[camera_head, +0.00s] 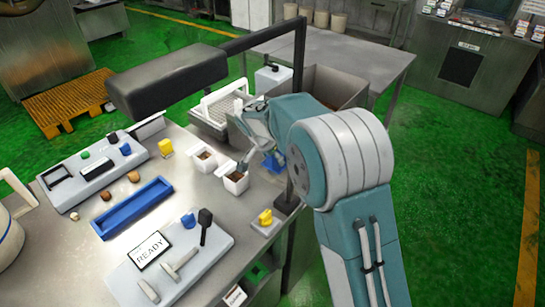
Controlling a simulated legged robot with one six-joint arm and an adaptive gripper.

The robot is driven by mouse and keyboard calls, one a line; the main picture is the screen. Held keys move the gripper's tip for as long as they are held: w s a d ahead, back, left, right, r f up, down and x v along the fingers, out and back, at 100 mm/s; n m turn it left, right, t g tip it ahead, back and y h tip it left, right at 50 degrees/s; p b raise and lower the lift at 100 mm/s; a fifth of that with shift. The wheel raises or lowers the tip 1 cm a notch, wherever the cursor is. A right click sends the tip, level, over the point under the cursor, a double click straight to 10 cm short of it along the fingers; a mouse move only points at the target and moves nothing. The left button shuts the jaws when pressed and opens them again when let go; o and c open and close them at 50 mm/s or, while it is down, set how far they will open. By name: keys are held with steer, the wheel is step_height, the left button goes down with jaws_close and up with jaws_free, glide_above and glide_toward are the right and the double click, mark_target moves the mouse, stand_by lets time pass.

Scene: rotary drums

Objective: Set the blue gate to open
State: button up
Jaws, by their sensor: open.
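A small blue part (274,163) shows at the right edge of the steel table, just right of and below my gripper, and is partly hidden by it. It may be the blue gate; I cannot tell its position. My gripper (238,145) is open and empty above the table's right side, near two small white boxes with brown contents, one (206,159) to its left and one (234,180) below it. A blue knob (188,221) sits on the front panel with the READY display (150,250).
A blue tray (132,208) lies mid-table. A control panel (93,170) stands behind it at left. A black overhead housing (167,82) hangs from a dark post (299,95). Yellow parts (166,147) stand on the table. A white rack (218,106) is behind my gripper.

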jaws_close()
steer(key=s+a, duration=0.4)
steer(key=s, duration=0.1)
jaws_free()
steer(key=shift+a, duration=0.15)
